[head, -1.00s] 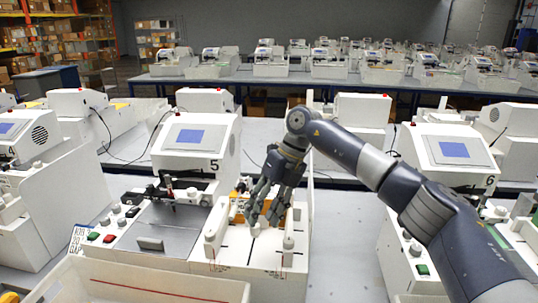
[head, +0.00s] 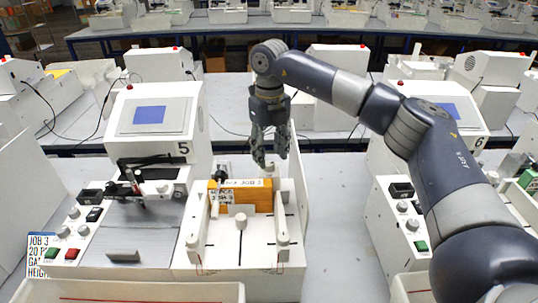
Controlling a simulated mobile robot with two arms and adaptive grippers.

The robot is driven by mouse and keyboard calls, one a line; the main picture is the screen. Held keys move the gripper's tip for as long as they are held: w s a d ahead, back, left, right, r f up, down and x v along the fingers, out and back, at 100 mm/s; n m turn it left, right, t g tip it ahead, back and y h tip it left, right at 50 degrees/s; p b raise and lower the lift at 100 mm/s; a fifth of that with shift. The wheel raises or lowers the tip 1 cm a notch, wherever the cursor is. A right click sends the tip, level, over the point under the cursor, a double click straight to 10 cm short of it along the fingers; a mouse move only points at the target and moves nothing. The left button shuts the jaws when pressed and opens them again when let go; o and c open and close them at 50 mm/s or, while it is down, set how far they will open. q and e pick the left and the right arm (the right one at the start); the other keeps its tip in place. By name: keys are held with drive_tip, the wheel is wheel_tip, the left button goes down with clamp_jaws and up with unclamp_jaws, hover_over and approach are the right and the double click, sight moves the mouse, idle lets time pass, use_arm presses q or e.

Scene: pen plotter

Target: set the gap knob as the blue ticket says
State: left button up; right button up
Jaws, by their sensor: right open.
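The blue ticket (head: 42,255) stands at the left front corner of plotter 5. Its visible text reads "JOB 3", "20 P…", "GA…" and "HEIGH…", and the rest is cut off or hidden. Several grey knobs sit on the panel behind it, including a front knob (head: 63,232), a right knob (head: 84,230) and a back knob (head: 74,212). I cannot tell which is the gap knob. My right gripper (head: 270,162) is open and empty, fingers down, above the back of the right-hand bay, far right of the knobs. My left gripper is out of view.
Green (head: 52,253) and red (head: 72,254) buttons sit beside the ticket. A pen carriage (head: 140,188) stands over the grey plate (head: 140,235). An orange block (head: 250,196) with labels lies in the bay. A white tray (head: 200,292) is in front. Plotter 6 stands right.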

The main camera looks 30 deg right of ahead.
sight(269, 163)
wheel_tip(269, 163, down, 2)
drive_tip(key=shift+w+f, duration=0.1)
drive_tip(key=shift+f+p, duration=0.3)
drive_tip(key=shift+f, duration=0.05)
drive_tip(key=shift+c, duration=0.5)
clamp_jaws()
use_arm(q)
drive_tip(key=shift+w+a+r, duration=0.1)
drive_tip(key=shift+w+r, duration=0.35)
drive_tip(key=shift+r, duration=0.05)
